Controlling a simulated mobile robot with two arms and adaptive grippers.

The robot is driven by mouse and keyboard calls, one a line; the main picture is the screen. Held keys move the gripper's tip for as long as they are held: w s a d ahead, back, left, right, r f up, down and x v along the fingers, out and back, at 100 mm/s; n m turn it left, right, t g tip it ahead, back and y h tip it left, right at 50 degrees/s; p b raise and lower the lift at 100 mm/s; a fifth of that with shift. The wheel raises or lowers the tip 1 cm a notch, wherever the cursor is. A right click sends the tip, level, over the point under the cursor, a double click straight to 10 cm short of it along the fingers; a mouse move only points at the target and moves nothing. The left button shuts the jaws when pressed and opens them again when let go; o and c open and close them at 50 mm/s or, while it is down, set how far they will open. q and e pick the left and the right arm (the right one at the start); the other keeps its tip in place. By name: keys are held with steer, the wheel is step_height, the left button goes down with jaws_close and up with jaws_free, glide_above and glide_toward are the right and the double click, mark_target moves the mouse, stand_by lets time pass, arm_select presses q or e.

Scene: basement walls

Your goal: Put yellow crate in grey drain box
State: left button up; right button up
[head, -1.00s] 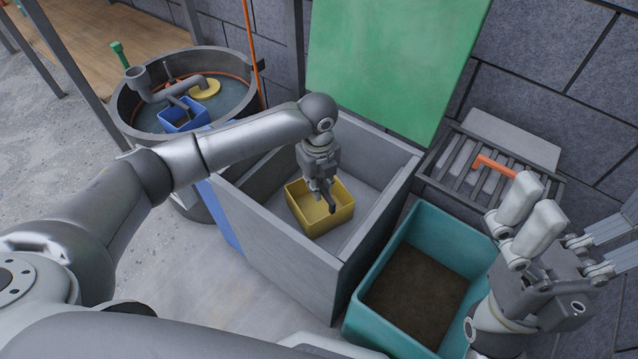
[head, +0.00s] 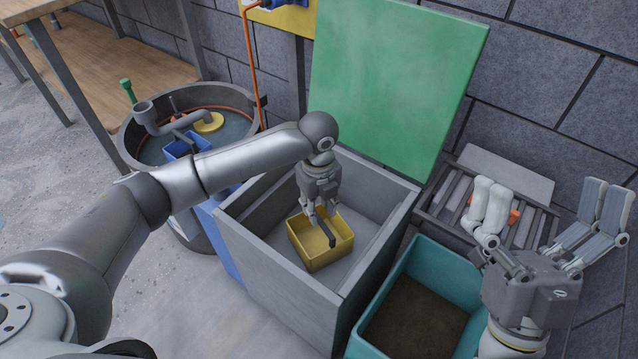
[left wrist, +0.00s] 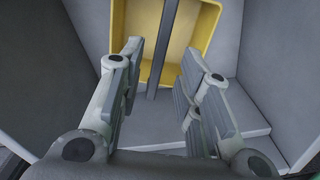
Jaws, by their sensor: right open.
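The yellow crate (head: 333,257), with a dark bar handle (head: 318,238), sits inside the grey drain box (head: 285,285). The box's green lid (head: 395,75) stands raised at the back. My left gripper (head: 320,215) is over the crate, close to the handle. In the left wrist view, my left gripper's fingers (left wrist: 160,85) are apart, with the handle (left wrist: 155,55) between and beyond them. The crate (left wrist: 187,45) shows past the fingertips on the box floor. My right gripper (head: 548,210) is open and empty at the right, above the teal bin.
A teal bin (head: 462,265) with dark contents stands right of the drain box. A slatted rack (head: 535,225) with an orange piece lies behind it. A round tub (head: 130,140) holding a blue crate (head: 180,149) is left. A wooden table (head: 130,75) stands back left.

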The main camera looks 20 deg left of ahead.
arm_select(q)
step_height(320, 180, up, 3)
steer(key=shift+r+p, duration=0.1)
steer(key=shift+p, duration=0.55)
steer(key=shift+r+p, duration=0.75)
steer(key=shift+r, duration=1.15)
arm_select(e)
steer(key=w+f+g+h, duration=0.3)
steer(key=w+f+g, duration=0.4)
steer(key=f, duration=0.3)
steer(key=shift+w+a+g, duration=0.3)
steer(key=shift+w+g, duration=0.1)
steer(key=shift+w, duration=0.05)
